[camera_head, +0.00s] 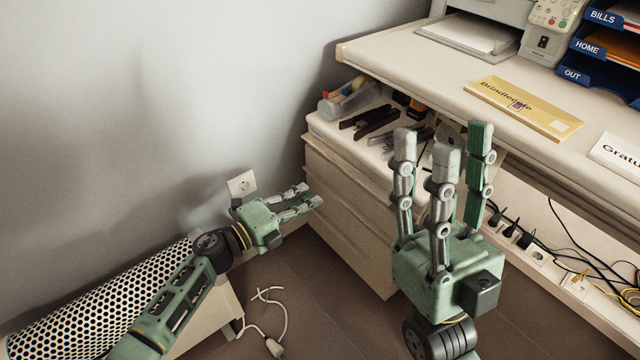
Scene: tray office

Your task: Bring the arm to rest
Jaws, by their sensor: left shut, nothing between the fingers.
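My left gripper (309,197) reaches in from the lower left, low beside the grey wall, with its fingers pointing right toward the drawer cabinet. Its fingers lie close together with nothing between them. My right gripper (442,145) stands upright at the lower right, fingers pointing up in front of the cabinet and desk edge. Its fingers are spread apart and empty. My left arm extends down to the bottom left edge of the view.
The drawer cabinet (345,215) carries staplers and a clear tape holder. The desk (400,62) holds a yellow envelope (524,108), a white envelope (617,156), a printer (487,22) and blue trays (603,48). A perforated white cylinder (95,305), loose cable (283,315) and power strip (537,258) sit lower.

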